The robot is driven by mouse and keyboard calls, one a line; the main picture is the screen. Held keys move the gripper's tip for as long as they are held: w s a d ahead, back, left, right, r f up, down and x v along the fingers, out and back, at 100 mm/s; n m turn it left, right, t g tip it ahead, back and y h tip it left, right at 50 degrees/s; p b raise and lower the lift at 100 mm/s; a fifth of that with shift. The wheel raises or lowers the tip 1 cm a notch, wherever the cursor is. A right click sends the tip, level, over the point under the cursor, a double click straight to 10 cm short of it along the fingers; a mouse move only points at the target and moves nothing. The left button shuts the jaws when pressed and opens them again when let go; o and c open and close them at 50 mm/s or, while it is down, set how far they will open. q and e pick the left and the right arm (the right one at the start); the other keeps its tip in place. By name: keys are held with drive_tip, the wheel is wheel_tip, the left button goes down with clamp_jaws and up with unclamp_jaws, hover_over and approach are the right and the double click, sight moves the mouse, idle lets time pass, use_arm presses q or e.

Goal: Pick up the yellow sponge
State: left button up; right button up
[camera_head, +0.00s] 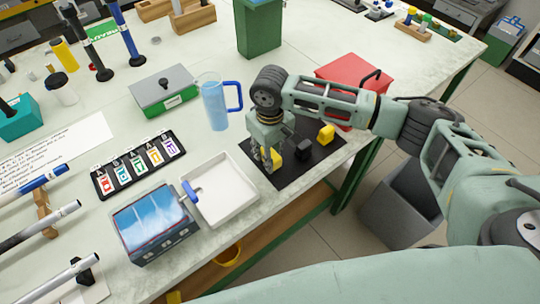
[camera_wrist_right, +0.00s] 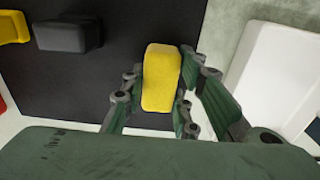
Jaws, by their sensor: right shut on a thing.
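The yellow sponge (camera_wrist_right: 161,78) is a rounded block between the fingers of my right gripper (camera_wrist_right: 160,92) in the right wrist view. The gripper is shut on it. In the head view my right gripper (camera_head: 267,160) points down over the black mat (camera_head: 284,178), and part of the sponge (camera_head: 277,156) shows beside the fingers. I cannot tell whether the sponge touches the mat. My left gripper is not in view.
A dark block (camera_head: 304,149) and another yellow piece (camera_head: 326,134) lie on the mat to the right. A white tray (camera_head: 222,192) is left of the mat, a blue jug (camera_head: 214,104) behind it. A red box (camera_head: 347,84) stands at the back right.

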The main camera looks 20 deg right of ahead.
drive_tip(key=shift+r, duration=0.1)
drive_tip(key=shift+w+r, duration=0.1)
drive_tip(key=shift+r, duration=0.55)
wheel_tip(320, 180, up, 3)
drive_tip(key=shift+f+b, duration=0.1)
drive_tip(key=shift+b, duration=0.25)
drive_tip(key=s+d+r, duration=0.3)
drive_tip(key=s+r, duration=0.3)
drive_tip(key=s, duration=0.5)
drive_tip(key=shift+s+d+r, duration=0.15)
drive_tip(key=shift+d+r, duration=0.2)
